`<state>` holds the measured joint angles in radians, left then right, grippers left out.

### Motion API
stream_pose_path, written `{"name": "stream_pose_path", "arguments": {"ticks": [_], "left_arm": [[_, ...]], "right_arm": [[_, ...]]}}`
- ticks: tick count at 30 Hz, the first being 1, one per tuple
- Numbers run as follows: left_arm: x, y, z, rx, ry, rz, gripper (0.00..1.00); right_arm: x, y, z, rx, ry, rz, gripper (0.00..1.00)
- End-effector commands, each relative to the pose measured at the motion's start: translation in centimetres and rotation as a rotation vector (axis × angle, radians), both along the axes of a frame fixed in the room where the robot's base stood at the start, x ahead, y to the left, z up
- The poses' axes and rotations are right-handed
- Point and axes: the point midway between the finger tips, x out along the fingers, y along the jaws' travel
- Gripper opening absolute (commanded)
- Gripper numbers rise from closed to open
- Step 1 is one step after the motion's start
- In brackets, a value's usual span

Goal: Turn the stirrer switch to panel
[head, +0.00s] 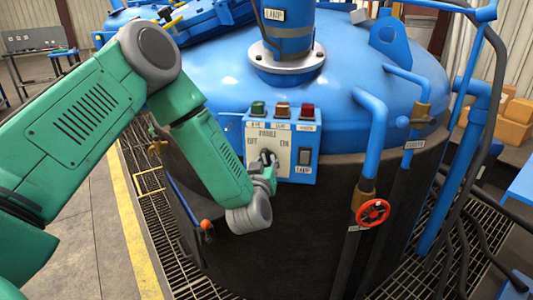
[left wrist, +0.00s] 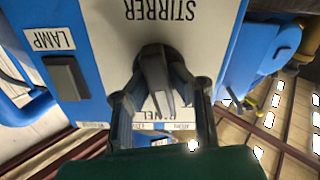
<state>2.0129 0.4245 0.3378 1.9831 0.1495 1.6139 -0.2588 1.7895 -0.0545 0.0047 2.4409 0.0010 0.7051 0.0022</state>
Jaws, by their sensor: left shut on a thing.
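The stirrer switch is a dark grey knob (left wrist: 158,75) on the light face of a blue control box (head: 305,174). In the head view, PANEL is printed above the knob, OFF to its left and ON to its right. My left gripper (head: 265,170) reaches the box from below and is shut on the knob. In the left wrist view the two fingers (left wrist: 162,105) sit on either side of the knob. There its ridge runs roughly along the line between the upside-down STIRRER and PANEL labels. Which mark it points to is unclear. My right gripper is not in view.
Green, amber and red buttons (head: 283,110) top the box. A dark lamp rocker (head: 305,156) is right of the knob. A red valve wheel (head: 373,212) and pipes stand right. A red-tipped lever (head: 206,225) is near my left wrist.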

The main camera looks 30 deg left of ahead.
Motion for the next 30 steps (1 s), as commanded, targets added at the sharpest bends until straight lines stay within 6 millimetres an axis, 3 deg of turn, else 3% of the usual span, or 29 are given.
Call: {"name": "stream_pose_path", "arguments": {"ticks": [12, 29, 30], "left_arm": [[-0.4, -0.1, -0.8, 0.177, 0.101, -0.004, 0.0], [-0.4, -0.1, -0.9, 0.203, 0.112, -0.005, 0.0], [-0.4, -0.1, -0.9, 0.202, 0.111, -0.005, 0.28]], "right_arm": [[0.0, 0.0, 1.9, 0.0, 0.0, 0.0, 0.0], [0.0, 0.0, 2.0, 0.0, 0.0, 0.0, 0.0], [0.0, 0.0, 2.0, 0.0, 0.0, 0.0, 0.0]]}}
